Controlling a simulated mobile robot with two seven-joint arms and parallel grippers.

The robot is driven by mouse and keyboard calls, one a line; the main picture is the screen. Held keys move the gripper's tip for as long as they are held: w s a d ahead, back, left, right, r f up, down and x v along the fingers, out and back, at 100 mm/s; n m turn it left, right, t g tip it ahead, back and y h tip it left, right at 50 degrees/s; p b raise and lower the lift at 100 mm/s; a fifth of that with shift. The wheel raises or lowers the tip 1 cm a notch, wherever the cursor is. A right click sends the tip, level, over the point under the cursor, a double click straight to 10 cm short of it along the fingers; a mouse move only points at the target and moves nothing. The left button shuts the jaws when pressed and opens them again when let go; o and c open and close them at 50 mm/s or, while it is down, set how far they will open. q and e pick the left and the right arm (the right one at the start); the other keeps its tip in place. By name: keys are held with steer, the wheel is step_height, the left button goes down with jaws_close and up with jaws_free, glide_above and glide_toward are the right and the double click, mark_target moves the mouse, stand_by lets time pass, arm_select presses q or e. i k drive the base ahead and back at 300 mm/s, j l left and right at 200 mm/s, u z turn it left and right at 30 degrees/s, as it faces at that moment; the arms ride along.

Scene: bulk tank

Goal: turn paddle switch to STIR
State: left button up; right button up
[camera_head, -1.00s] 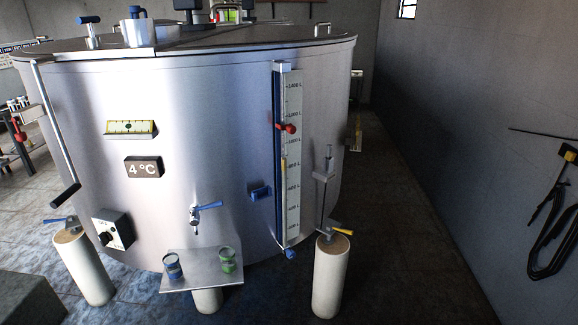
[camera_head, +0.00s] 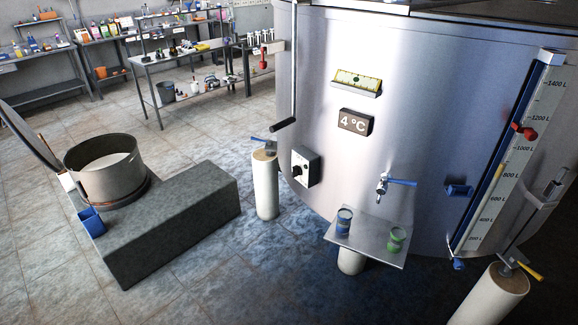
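The switch box (camera_head: 306,167) is a small grey-white box with a dark front, mounted low on the left side of the big steel tank (camera_head: 330,40). Its black paddle switch (camera_head: 298,171) shows on the front. The lettering is too small to read, so I cannot tell which position the paddle points to. Neither of my grippers shows in the head view.
A pale post with a blue lever (camera_head: 265,185) stands just left of the switch box. A shelf (camera_head: 372,243) with two cans sticks out below the tap (camera_head: 384,185). A dark stone block (camera_head: 170,225) carries a pot (camera_head: 105,175). Blue-grey floor between is clear.

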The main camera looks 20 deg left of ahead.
mark_target(296, 170)
steer(key=i+j, duration=0.25)
steer(key=j, duration=0.25)
steer(key=i+j+z, duration=0.1)
steer(key=j, duration=0.4)
steer(key=i+j, duration=0.3)
steer(key=j, duration=0.25)
steer(key=i+j+z, duration=0.1)
steer(key=j, duration=0.4)
steer(key=i+j, duration=0.3)
steer(key=j, duration=0.25)
steer(key=i+j+z, duration=0.1)
steer(key=j, duration=0.45)
steer(key=i+j, duration=0.3)
steer(key=j, duration=0.25)
steer(key=i+j, duration=0.15)
steer(key=j, duration=0.4)
steer(key=l+z, duration=0.05)
